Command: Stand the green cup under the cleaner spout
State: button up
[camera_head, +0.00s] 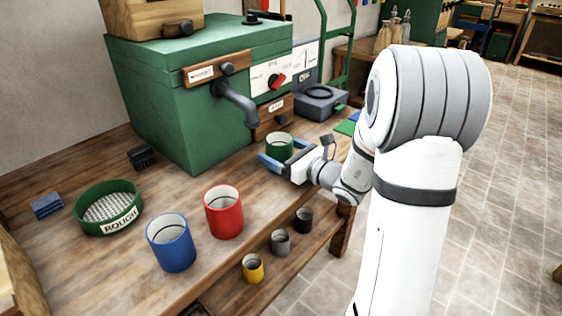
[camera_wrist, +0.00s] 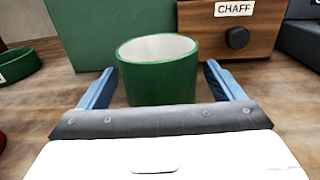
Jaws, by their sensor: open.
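The green cup (camera_head: 279,147) stands upright on the bench, to the right of the dark spout (camera_head: 236,101) on the green machine (camera_head: 205,100). The spout's mouth is to the left of the cup and above the bench. My gripper (camera_head: 280,160) is open at bench level, with its blue fingers on either side of the cup. In the wrist view the green cup (camera_wrist: 158,75) stands between the two fingers, with gaps at both sides. The cup's lower part is partly hidden behind my gripper there.
A red cup (camera_head: 224,213), a blue cup (camera_head: 171,244) and a round green sieve (camera_head: 108,208) labelled ROUGH stand on the left part of the bench. A drawer labelled CHAFF (camera_wrist: 235,30) is behind the cup. Small cups (camera_head: 253,268) stand on a lower shelf.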

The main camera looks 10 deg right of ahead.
jog(key=shift+x, duration=1.35)
jog(key=shift+c, duration=0.5)
jog(key=c, duration=1.2)
jog(key=shift+r, duration=0.1)
